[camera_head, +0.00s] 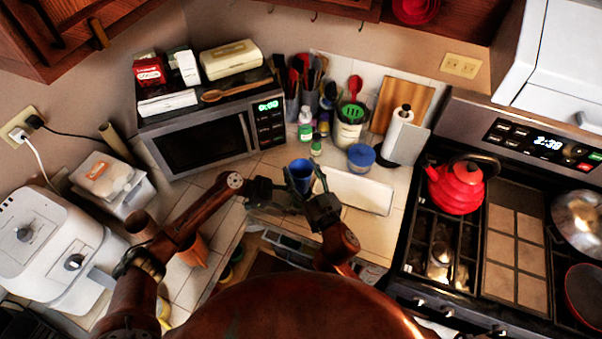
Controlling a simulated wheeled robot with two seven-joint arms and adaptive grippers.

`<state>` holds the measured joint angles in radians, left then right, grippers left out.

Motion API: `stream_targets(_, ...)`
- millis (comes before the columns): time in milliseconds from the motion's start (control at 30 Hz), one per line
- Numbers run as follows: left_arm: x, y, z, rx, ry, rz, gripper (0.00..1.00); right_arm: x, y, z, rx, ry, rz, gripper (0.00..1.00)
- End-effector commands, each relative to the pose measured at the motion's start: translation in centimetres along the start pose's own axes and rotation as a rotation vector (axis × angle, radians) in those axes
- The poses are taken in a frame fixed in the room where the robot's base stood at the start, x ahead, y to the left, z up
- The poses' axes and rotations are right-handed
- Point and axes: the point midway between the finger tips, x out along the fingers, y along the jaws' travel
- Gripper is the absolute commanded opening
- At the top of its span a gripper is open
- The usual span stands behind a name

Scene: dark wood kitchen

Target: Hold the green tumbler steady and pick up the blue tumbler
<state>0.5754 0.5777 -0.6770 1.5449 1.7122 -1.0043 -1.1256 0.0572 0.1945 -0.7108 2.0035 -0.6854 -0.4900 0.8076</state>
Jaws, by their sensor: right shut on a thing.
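The blue tumbler (300,171) is upright at the middle of the counter, in front of the microwave. My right gripper (304,180) is shut on the blue tumbler, with a finger on either side of it. My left gripper (272,191) is just left of the blue tumbler, low over the counter. Its fingers blend into dark shapes, so I cannot tell whether it is open or shut. I cannot make out the green tumbler; the grippers may hide it. Whether the blue tumbler touches anything below is hidden.
The microwave (205,142) stands behind on the left. The stove with a red kettle (457,187) is at right. An orange cup (194,251) is at left.

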Motion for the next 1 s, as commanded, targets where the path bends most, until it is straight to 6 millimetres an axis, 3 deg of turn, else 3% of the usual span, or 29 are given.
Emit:
stream_targets(67,0.0,0.0,0.1,0.0,-0.001,0.0,0.3,0.0,0.0,0.0,0.0,0.0,0.0,0.22)
stream_targets(100,0.0,0.0,0.1,0.0,-0.001,0.0,0.45,0.0,0.0,0.0,0.0,0.0,0.0,0.22)
stream_targets(400,0.0,0.0,0.0,0.0,0.0,0.0,0.64,0.0,0.0,0.0,0.0,0.001,0.001,0.22)
stream_targets(733,-0.5,0.0,0.0,0.0,0.0,-0.001,0.64,0.0,0.0,0.0,0.0,0.001,0.001,0.22)
stream_targets(1000,-5.2,-0.1,0.1,0.0,-0.001,-0.003,0.64,0.0,0.0,0.0,0.0,0.001,0.001,0.22)
